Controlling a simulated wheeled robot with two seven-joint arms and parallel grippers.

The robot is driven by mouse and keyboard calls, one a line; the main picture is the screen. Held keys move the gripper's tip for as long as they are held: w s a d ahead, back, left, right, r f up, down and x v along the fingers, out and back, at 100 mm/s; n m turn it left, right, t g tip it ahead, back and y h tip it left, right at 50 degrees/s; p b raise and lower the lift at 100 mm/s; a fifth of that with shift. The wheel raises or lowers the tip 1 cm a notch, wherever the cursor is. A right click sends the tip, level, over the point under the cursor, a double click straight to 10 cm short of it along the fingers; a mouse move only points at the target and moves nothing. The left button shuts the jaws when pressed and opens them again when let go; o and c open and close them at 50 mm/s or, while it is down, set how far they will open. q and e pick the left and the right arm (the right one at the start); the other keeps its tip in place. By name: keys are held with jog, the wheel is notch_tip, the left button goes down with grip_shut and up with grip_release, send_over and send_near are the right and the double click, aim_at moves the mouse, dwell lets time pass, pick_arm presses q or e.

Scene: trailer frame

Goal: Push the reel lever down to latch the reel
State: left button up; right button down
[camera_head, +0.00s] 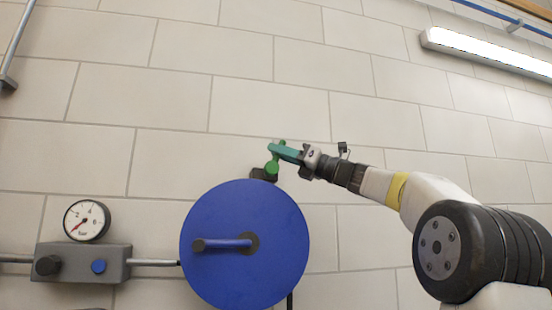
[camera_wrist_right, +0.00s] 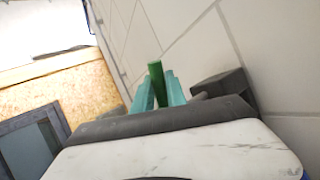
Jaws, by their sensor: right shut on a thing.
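The green reel lever (camera_head: 273,164) stands up from a dark bracket (camera_head: 262,175) at the top of the blue reel (camera_head: 215,215) on the wall. My right gripper (camera_head: 273,148), with teal fingers, comes in from the right and is shut on the upper part of the lever. In the right wrist view the green lever (camera_wrist_right: 157,82) shows between the two teal fingers (camera_wrist_right: 158,92). The lever's lower part is hidden there. My left gripper is in neither view.
A blue handle (camera_head: 222,244) sticks out from the reel's face.

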jog(key=shift+w+d+f+m+t, duration=0.1)
jog(key=shift+d+f+m+t, duration=0.25)
jog(key=shift+m+t, duration=1.15)
jog(key=shift+w+d+f+m+t, duration=0.1)
jog(key=shift+d+f+m+t, duration=0.25)
jog(key=shift+m+t, duration=1.1)
jog(key=shift+w+d+f+m+t, duration=0.1)
jog(key=shift+d+f+m+t, duration=0.25)
jog(key=shift+m+t, duration=1.1)
jog(key=shift+d+m+h, duration=0.1)
jog(key=shift+m+h, duration=0.2)
jog(key=c, duration=1.3)
grip_release()
jog(key=shift+c, duration=0.2)
jog(key=shift+s, duration=0.1)
jog(key=v, duration=0.7)
jog(key=shift+d+f, duration=0.2)
jog(key=shift+f, duration=0.1)
jog(key=shift+s, duration=0.15)
